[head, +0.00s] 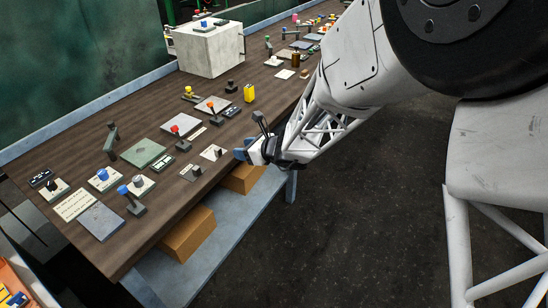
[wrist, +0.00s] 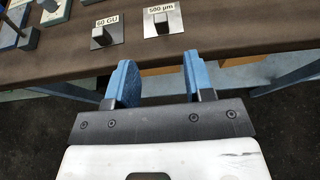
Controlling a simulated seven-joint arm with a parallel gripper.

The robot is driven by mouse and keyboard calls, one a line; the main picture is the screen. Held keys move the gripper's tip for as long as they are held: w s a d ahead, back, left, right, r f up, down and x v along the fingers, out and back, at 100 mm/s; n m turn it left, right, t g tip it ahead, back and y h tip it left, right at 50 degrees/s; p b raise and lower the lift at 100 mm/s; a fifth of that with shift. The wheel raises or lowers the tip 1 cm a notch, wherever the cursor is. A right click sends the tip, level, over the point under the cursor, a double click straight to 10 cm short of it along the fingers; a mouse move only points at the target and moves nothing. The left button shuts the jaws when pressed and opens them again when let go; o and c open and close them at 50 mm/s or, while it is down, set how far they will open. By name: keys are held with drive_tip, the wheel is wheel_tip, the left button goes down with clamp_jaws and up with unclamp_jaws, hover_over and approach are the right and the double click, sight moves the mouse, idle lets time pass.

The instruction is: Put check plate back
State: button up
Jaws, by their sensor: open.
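In the wrist view, one plate is labelled "60 GU" (wrist: 104,46) and the other "500 µm" (wrist: 173,27). In the head view two such plates show, one nearer (head: 186,176) and one farther (head: 207,156). I cannot tell which is the check plate. My gripper (head: 241,155) has blue fingers and hangs just off the table's front edge, beside the farther plate. In the wrist view the gripper (wrist: 163,82) is open, with nothing between its fingers, and both plates lie beyond the fingertips.
The brown table (head: 240,135) holds several pads, knobs and levers, a green plate (head: 143,153), a yellow block (head: 250,93) and a white box (head: 208,52). Cardboard boxes (head: 189,234) sit on a blue shelf underneath. The dark floor to the right is clear.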

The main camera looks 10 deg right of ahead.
drive_tip(key=shift+r, duration=0.1)
drive_tip(key=s+a+r+n+g+h, duration=0.1)
drive_tip(key=s+r+n+g, duration=0.5)
drive_tip(key=s+r+n, duration=0.75)
drive_tip(key=s+d+r+n+h, duration=0.1)
drive_tip(key=s+d+n+h, duration=0.2)
drive_tip(key=s, duration=0.4)
drive_tip(key=s+d+r+n+h, duration=0.2)
drive_tip(key=s+d+n+h, duration=0.1)
drive_tip(key=s+n, duration=0.3)
drive_tip(key=s+d+r+n+g+h, duration=0.1)
drive_tip(key=s+d+n+h, duration=0.1)
drive_tip(key=s+d+n, duration=0.2)
drive_tip(key=s+d, duration=0.1)
drive_tip(key=s, duration=0.2)
drive_tip(key=shift+s+r+h, duration=0.35)
drive_tip(key=shift+h, duration=0.05)
